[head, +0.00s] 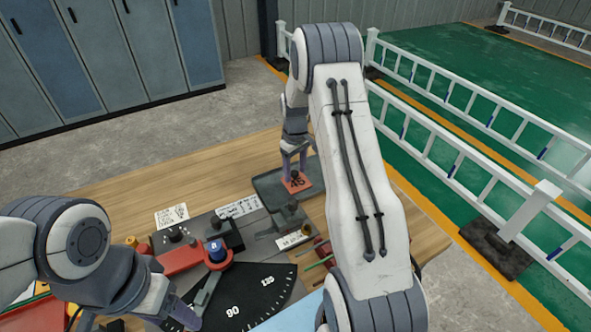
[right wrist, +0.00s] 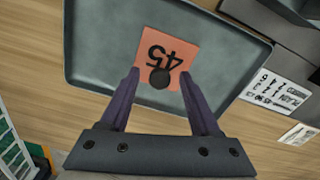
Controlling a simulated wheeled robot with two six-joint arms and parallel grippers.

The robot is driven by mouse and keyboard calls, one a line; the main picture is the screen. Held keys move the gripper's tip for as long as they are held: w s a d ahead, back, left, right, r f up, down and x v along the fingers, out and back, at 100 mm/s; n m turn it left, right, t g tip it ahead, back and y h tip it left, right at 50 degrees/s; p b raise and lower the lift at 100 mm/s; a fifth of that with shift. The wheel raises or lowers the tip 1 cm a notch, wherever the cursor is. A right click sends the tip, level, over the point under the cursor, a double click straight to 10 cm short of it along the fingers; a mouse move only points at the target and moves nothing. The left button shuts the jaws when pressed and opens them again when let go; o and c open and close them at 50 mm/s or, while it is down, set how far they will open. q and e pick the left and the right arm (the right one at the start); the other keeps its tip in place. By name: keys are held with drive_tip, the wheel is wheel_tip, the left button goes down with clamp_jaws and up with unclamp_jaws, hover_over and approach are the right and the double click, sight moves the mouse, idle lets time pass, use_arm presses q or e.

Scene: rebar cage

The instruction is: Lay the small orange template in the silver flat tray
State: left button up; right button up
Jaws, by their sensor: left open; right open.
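The small orange template (head: 297,184), marked 45, lies inside the silver flat tray (head: 268,183) and appears flat on its floor. In the right wrist view the template (right wrist: 170,48) has a dark round knob, and the tray (right wrist: 100,40) surrounds it with its rim visible. My right gripper (head: 295,168) is open above the template; in the wrist view its fingers (right wrist: 160,85) stand apart on either side of the knob, with gaps to it. My left gripper (head: 130,314) is open at the lower left, beside the black angle scale and partly cut off by the frame.
A black angle scale (head: 250,297), a red bar (head: 180,258) and a blue knob (head: 216,250) stand on the bench left of my right arm. White printed labels (head: 239,207) lie near the tray. Bare wooden bench (head: 130,197) is free at the back left.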

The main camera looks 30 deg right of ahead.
sight(295, 173)
wheel_tip(295, 173, up, 12)
drive_tip(key=b, duration=0.1)
drive_tip(key=s+a+r+n, duration=0.1)
drive_tip(key=s+a+r, duration=0.15)
drive_tip(key=a, duration=0.65)
drive_tip(key=s+a+r+n, duration=0.15)
drive_tip(key=s+a, duration=0.25)
drive_tip(key=a, duration=0.5)
drive_tip(key=s+a+n, duration=0.1)
drive_tip(key=s+a, duration=0.5)
drive_tip(key=s, duration=0.6)
drive_tip(key=s+a+n+y, duration=0.1)
drive_tip(key=s+a, duration=0.5)
drive_tip(key=s, duration=0.6)
drive_tip(key=shift+s+f, duration=0.2)
drive_tip(key=shift+s, duration=0.2)
